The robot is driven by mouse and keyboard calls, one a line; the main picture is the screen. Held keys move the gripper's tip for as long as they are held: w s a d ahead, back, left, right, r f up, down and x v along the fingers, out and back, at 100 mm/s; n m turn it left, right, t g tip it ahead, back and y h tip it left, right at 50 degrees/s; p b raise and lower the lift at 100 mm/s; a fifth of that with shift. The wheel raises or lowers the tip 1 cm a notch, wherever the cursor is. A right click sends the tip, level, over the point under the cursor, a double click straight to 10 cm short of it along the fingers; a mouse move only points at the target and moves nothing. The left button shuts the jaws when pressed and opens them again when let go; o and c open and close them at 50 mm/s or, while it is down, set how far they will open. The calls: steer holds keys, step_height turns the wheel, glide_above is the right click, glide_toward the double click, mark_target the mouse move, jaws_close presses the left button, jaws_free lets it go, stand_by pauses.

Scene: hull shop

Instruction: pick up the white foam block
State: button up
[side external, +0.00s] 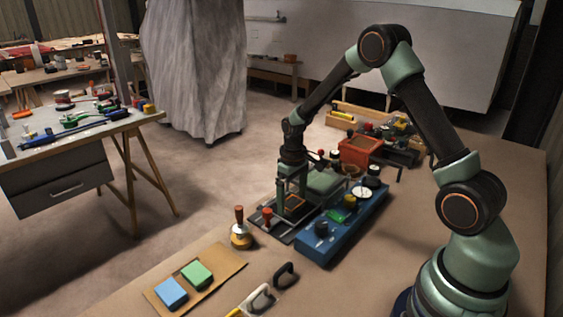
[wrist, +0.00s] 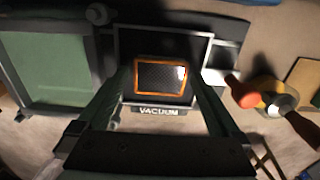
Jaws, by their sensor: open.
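My gripper (side external: 290,203) is open and points down over a small machine in the side view. In the wrist view my gripper (wrist: 160,88) has its two fingers apart, one on each side of a dark patterned pad with an orange border (wrist: 160,77). The pad lies in a grey frame (wrist: 130,40) labelled "VACUUM". Nothing is held between the fingers. I cannot make out a white foam block in either view. I cannot tell whether the fingertips touch the frame.
A red-knobbed lever (wrist: 242,92) and a wooden-handled tool (side external: 240,232) stand beside the machine. A blue box with knobs (side external: 335,228) is to its right. Blue (side external: 171,293) and green (side external: 197,273) blocks lie on a board at the front. An orange-red bin (side external: 360,152) stands behind.

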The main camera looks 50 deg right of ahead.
mark_target(292, 203)
steer(key=c, duration=1.2)
steer(key=shift+r, duration=3.5)
steer(key=shift+r, duration=0.1)
